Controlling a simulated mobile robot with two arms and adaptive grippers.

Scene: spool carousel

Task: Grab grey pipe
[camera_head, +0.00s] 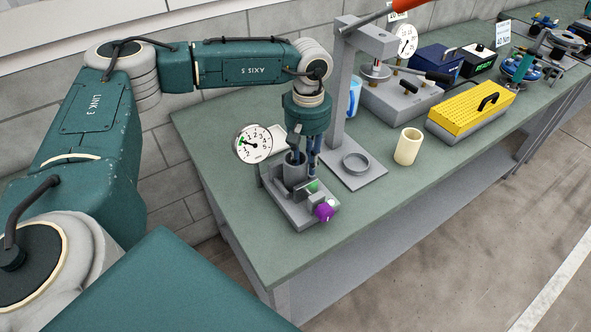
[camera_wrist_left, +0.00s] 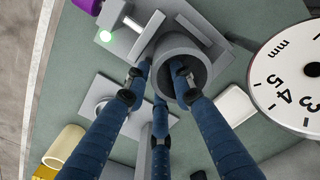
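The grey pipe (camera_head: 294,172) stands upright in a grey gauge fixture on the green bench. The wrist view looks down on its open top (camera_wrist_left: 202,88). My left gripper (camera_head: 305,160) has blue fingers and points down at the pipe. In the wrist view one fingertip of the left gripper (camera_wrist_left: 160,72) appears inside the bore and another lies outside the near wall. A third finger is beside the pipe. Whether the fingers press on the wall cannot be told. My right gripper is not in view.
A white dial gauge (camera_head: 253,144) is close left of the pipe. A purple knob (camera_head: 324,211) is on the fixture's front. A press stand (camera_head: 343,95) rises just behind and right. A cream pipe (camera_head: 408,147) and a yellow-topped box (camera_head: 470,108) stand to the right.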

